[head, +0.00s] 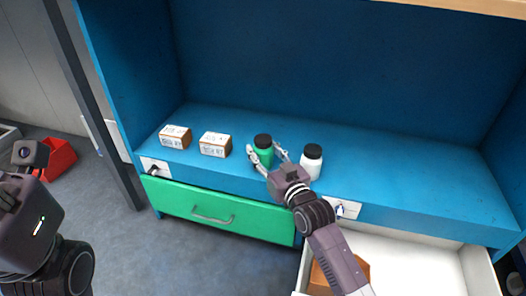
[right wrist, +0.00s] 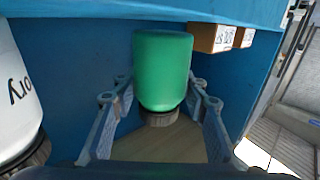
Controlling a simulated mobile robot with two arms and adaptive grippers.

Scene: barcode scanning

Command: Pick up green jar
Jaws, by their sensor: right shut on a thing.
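The green jar (head: 266,158) with a black lid stands upright on the blue shelf in the head view. My right gripper (head: 265,152) reaches in from the front, with one finger on each side of the jar, and is shut on it. In the right wrist view the green jar (right wrist: 163,70) appears lid-down between the two fingers of my right gripper (right wrist: 160,103). Part of the jar's lower front is hidden by the gripper in the head view. Part of my left arm shows at the left edge, but its fingers are not visible.
A white jar (head: 312,163) with a black lid stands close to the right of my right gripper. Two small boxes, one (head: 215,145) nearer the jar and one (head: 175,137) farther left, stand on the shelf. A green drawer (head: 200,207) is below. An open white drawer (head: 420,262) holds a brown box (head: 320,282).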

